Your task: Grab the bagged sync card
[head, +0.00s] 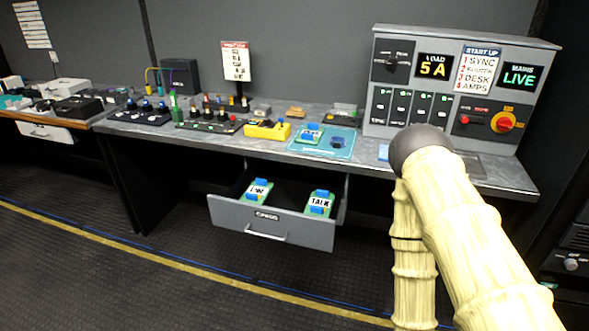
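No card can be read as the sync card, and no bag is clear. In the open drawer (270,230) lie a green card with a blurred label (257,190) at left and a green card marked TALK (319,204) at right. A small blue thing (383,152) shows beside my arm, partly hidden by it. My arm rises at right; my gripper is not in view.
A grey power panel (460,85) with a red knob stands at the counter's right end. A yellow tool (267,129) and a black board with knobs (210,123) lie left of the mat. The open drawer juts out over clear floor (150,285).

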